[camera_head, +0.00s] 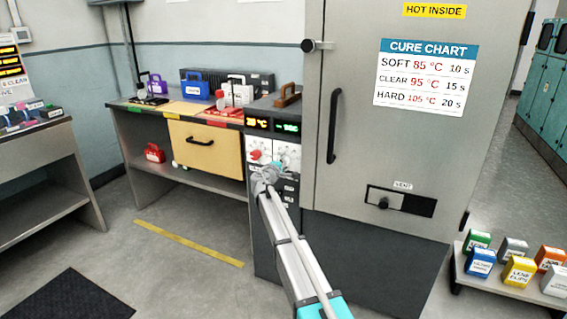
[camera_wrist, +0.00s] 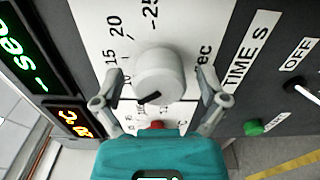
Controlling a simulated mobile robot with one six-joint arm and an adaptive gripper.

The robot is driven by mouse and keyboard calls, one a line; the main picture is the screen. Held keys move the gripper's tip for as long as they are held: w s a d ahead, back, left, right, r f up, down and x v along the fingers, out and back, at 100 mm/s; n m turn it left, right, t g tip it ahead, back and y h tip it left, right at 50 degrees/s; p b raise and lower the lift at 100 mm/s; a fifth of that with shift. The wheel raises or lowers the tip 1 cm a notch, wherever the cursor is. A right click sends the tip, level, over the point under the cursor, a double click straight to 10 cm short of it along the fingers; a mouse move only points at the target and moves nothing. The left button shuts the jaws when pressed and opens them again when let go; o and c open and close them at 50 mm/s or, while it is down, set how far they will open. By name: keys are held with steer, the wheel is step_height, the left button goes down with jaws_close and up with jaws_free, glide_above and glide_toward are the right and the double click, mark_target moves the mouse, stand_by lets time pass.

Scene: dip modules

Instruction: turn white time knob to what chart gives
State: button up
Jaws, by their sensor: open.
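The white time knob (camera_wrist: 160,72) is on a white dial plate in the wrist view, with a black pointer mark at its lower left and scale numbers 15, 20 and 25 readable around it. My gripper (camera_wrist: 160,84) is open, one finger on each side of the knob; contact is unclear. In the head view my gripper (camera_head: 264,176) is at the oven's control panel and hides much of the dial area. The cure chart (camera_head: 426,77) on the oven door reads soft 85 °C 10 s, clear 95 °C 15 s, hard 105 °C 20 s.
A red knob (camera_head: 254,155) is left of the white one. A green display (camera_head: 287,128) shows dashes and "sec"; an amber display (camera_head: 257,123) is beside it. A green button (camera_wrist: 253,127) and an off switch (camera_wrist: 293,86) are close to my right finger in the wrist view.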

steer(key=shift+s+a, duration=0.1)
steer(key=v, duration=1.1)
steer(key=shift+s+a, duration=0.15)
steer(key=shift+s, duration=0.2)
steer(key=s+d+f+m+g+y, duration=0.1)
steer(key=s+d+f+m+g, duration=0.45)
steer(key=s+d, duration=0.35)
steer(key=s+d+f+m+g, duration=0.45)
steer(key=s+d+f, duration=0.25)
steer(key=s, duration=0.3)
steer(key=s+a+f+m+g+y, duration=0.1)
steer(key=s+f+m+g+y, duration=0.2)
steer(key=s, duration=0.7)
steer(key=s+a+f+g+y, duration=0.1)
steer(key=s+f+g+y, duration=0.3)
steer(key=s, duration=0.6)
step_height(320, 180, up, 31)
steer(key=t+y+p, duration=0.1)
steer(key=p, duration=2.9)
steer(key=shift+a, duration=0.2)
